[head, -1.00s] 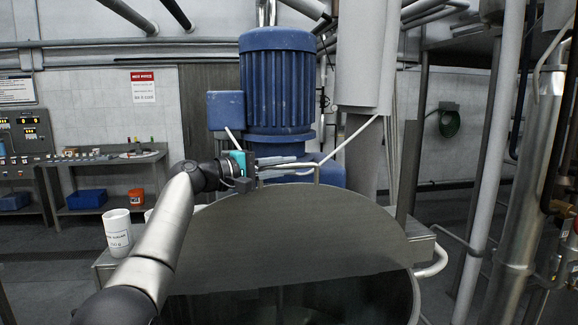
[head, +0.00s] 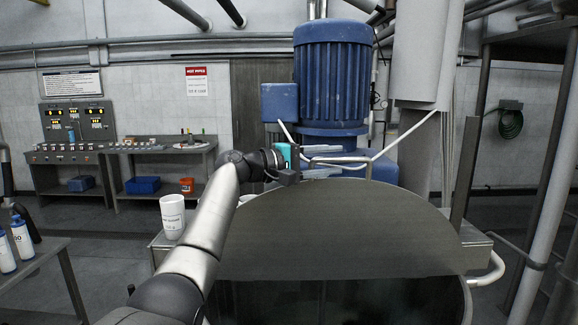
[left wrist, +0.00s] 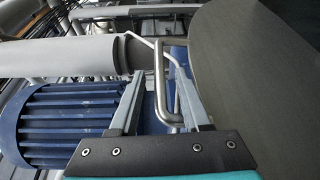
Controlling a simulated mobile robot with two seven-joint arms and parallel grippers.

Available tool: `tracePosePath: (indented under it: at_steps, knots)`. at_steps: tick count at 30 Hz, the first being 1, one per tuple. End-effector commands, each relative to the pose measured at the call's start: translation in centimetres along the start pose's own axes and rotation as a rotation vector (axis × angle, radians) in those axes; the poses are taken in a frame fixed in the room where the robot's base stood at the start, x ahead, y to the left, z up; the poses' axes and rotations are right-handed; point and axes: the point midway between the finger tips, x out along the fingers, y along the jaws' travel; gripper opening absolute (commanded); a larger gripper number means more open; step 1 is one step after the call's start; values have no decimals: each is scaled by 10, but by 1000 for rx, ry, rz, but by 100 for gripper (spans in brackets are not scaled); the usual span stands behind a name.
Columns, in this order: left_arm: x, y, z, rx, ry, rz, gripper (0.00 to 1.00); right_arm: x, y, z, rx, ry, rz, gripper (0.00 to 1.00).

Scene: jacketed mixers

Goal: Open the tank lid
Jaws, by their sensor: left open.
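The tank lid (head: 345,230) is a flat grey plate with a rounded far edge and a straight near edge. Dark space shows below the near edge; how far the lid is tilted is hard to tell. A bent metal handle (left wrist: 160,85) stands at the lid's far edge. My left gripper (head: 318,167) reaches in from the left at that edge, its jaws open. In the left wrist view its two fingers lie on either side of the handle, apparently not closed on it. My right gripper is out of view.
A blue motor (head: 333,75) stands right behind the lid, beside a thick grey column (head: 422,60). A white cup (head: 172,216) stands left of the tank. A curved side rail (head: 494,268) and pipes are at the right. A control panel (head: 77,122) is at the back left.

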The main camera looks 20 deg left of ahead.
Motion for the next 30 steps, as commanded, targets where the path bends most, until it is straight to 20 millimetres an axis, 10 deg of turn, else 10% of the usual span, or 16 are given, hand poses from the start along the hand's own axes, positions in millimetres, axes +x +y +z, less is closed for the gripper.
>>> tracePosePath:
  at_steps: [18, 30]
  knots:
    - [-118, -2, 0, 2, 2, -2, 47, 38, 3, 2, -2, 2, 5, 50]
    - [-136, 0, 1, 0, -1, -1, 47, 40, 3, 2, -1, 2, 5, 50]
